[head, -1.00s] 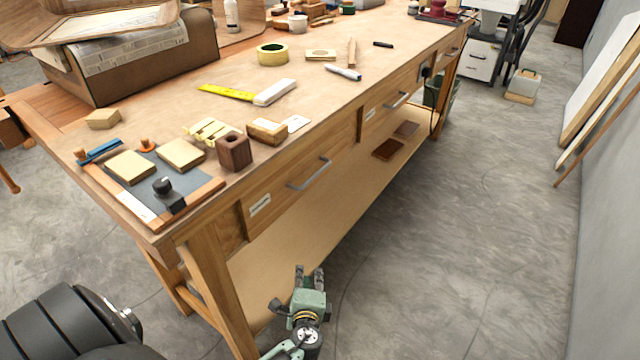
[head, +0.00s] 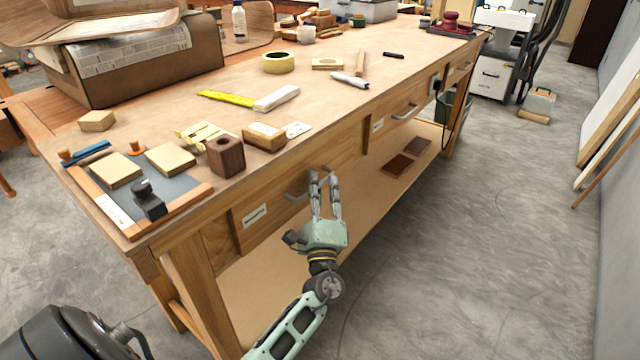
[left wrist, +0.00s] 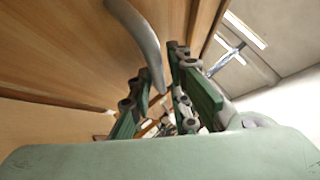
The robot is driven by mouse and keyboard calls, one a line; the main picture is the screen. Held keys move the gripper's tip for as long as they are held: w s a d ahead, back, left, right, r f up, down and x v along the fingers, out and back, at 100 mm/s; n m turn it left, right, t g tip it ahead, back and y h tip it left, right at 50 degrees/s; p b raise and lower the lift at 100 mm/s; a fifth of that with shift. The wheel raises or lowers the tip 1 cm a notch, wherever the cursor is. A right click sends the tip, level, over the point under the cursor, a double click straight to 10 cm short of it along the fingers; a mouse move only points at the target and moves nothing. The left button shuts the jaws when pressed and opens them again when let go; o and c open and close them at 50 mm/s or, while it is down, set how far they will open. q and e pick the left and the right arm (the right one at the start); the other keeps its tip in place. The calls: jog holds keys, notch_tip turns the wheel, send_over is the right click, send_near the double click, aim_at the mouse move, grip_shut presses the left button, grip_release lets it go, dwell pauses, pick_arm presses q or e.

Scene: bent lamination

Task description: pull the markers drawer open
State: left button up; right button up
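The nearest drawer (head: 275,212) in the bench front is closed, with a white label (head: 254,215) too small to read. I cannot tell whether it is the markers drawer. Its curved grey handle (head: 294,196) also shows in the left wrist view (left wrist: 138,36). My left gripper (head: 323,178) is at the right end of this handle, fingers apart. In the left wrist view, the handle's end reaches between the fingers of the left gripper (left wrist: 162,75); contact cannot be told. My right gripper is not in view.
Further along are a second drawer with a handle (head: 405,112) and another drawer (head: 460,68). Both are closed. A lower shelf (head: 365,185) runs under the drawers. Tools and wood blocks lie on the bench top (head: 330,105). The floor (head: 480,230) to the right is clear.

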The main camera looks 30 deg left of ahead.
pick_arm(q)
jog(key=shift+w+a+r, duration=0.15)
jog(key=shift+w+a, duration=0.1)
jog(key=shift+w, duration=0.05)
jog(key=shift+c, duration=0.4)
grip_shut()
